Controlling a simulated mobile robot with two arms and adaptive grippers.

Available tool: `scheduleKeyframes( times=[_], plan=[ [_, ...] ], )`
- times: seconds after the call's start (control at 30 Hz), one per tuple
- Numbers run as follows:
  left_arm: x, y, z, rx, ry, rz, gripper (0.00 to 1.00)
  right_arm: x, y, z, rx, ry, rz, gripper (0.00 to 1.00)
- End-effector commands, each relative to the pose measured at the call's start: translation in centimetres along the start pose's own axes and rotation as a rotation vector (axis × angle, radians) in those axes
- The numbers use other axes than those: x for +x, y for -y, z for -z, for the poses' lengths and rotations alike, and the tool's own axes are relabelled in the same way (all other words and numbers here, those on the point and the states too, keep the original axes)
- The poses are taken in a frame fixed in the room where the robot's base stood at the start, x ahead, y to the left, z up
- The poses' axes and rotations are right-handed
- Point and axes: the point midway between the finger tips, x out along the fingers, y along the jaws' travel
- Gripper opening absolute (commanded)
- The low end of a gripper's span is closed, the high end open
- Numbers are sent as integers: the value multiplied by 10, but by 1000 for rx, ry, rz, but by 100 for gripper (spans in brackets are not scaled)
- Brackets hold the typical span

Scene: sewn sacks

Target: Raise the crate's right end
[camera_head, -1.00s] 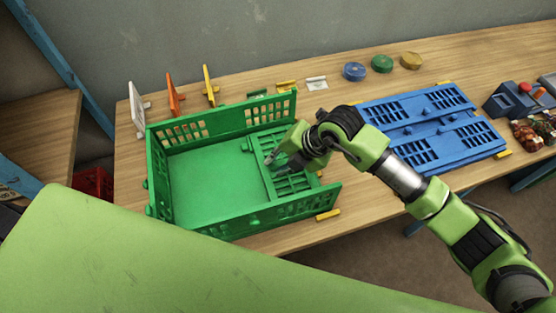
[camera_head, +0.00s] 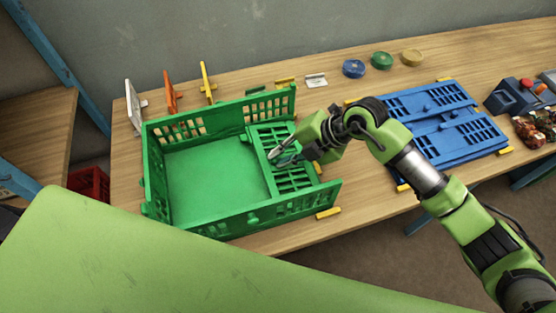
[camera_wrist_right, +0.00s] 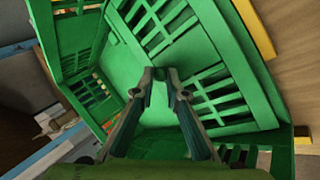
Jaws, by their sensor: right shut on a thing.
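The green crate (camera_head: 215,222) stands on the table, its two long walls and left end (camera_head: 154,180) upright. Its right end (camera_head: 292,180), a slotted panel, lies folded low inside the crate, over the right part of the floor. I cannot tell whether it is slightly tilted. My right gripper (camera_head: 273,156) is over this panel, with its fingers pointing left at the panel's inner edge. In the right wrist view the fingertips (camera_wrist_right: 160,74) are close together at the edge of the slotted panel (camera_wrist_right: 215,88), shut on it. My left gripper is not in view.
Blue folded crate parts (camera_head: 440,135) lie to the right, beneath my right forearm. White, orange (camera_head: 171,92) and yellow upright brackets stand behind the crate. A yellow block (camera_head: 328,213) sits by the crate's front right corner.

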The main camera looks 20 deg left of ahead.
Motion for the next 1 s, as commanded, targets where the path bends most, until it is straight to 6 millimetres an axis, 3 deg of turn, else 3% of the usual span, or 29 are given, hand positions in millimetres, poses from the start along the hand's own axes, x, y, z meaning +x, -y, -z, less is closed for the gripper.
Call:
scheduleKeyframes(
  times=[0.9,1.0],
  plan=[
    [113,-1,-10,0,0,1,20,-62,24,-54,308,-523,-613,0],
    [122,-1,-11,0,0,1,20,-70,27,-60,306,-527,-620,0]
  ],
)
